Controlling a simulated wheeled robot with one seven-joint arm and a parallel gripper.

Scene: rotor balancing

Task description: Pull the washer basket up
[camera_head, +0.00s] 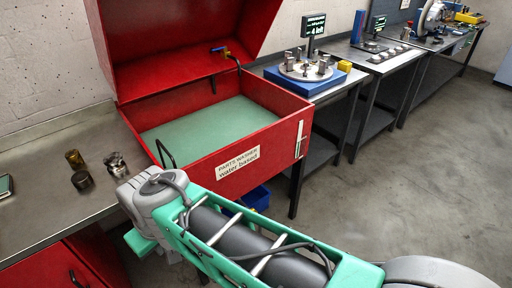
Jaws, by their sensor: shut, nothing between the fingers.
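The red parts washer (265,147) stands open, its lid (180,40) raised at the back. Pale green liquid (210,125) fills its tub. A thin dark hoop (165,154) rises at the tub's left front corner and looks like the basket's handle. The basket itself is not visible under the liquid. My arm (245,240) reaches in from the lower right, and its grey wrist end (155,195) is in front of the washer's left front corner, below the hoop in the picture.
A steel bench (40,200) at left holds a brass piece (74,159), a dark cylinder (82,181) and shiny metal parts (116,163). A spout (222,51) hangs at the tub's back. A blue bin (255,197) is below the washer. More benches stand at right; the floor (400,190) is clear.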

